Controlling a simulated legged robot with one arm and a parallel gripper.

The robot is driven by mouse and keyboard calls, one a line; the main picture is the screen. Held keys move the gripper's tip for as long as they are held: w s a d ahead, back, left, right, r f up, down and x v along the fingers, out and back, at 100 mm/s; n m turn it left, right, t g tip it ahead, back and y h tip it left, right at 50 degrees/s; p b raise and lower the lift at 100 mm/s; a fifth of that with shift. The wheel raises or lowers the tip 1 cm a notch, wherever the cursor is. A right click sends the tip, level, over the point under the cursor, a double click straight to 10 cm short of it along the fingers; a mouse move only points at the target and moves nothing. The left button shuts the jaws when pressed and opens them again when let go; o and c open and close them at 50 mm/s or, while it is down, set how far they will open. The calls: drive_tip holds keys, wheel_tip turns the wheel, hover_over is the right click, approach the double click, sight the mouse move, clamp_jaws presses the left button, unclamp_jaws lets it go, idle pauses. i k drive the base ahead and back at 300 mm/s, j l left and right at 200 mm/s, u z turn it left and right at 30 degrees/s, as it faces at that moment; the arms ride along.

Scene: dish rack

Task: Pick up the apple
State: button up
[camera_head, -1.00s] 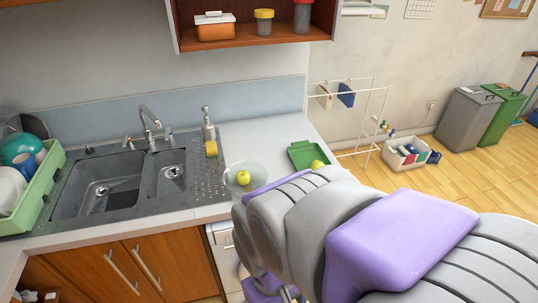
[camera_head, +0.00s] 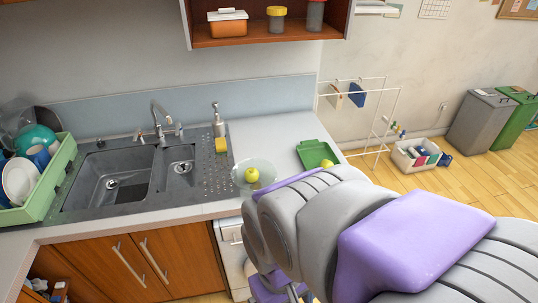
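A yellow-green apple (camera_head: 252,174) sits in a clear glass bowl or plate (camera_head: 266,165) on the counter, just right of the sink's drainboard. A second yellow round fruit (camera_head: 326,163) shows at the front edge of a green tray (camera_head: 311,148) further right, partly hidden behind my arm. My grey and purple arm fills the lower right and reaches toward the counter's front edge. Its near parts hide the counter edge there. The gripper's fingers cannot be made out, so whether they are open or shut does not show.
A double sink (camera_head: 125,178) with a faucet (camera_head: 160,122) lies left of the apple. A soap bottle (camera_head: 218,120) and yellow sponge (camera_head: 221,145) stand behind it. A green dish rack (camera_head: 62,166) holds dishes at far left. A shelf (camera_head: 262,37) hangs above. The counter's back right is clear.

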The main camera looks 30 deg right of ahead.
sight(251, 174)
drive_tip(key=i+j+z, duration=0.25)
drive_tip(key=i+j, duration=0.2)
drive_tip(key=j, duration=0.2)
drive_tip(key=i+j+z, duration=0.15)
drive_tip(key=j, duration=0.2)
drive_tip(key=i+j+z, duration=0.15)
drive_tip(key=j, duration=0.2)
drive_tip(key=i+j+z, duration=0.15)
drive_tip(key=j, duration=0.25)
drive_tip(key=i, duration=0.05)
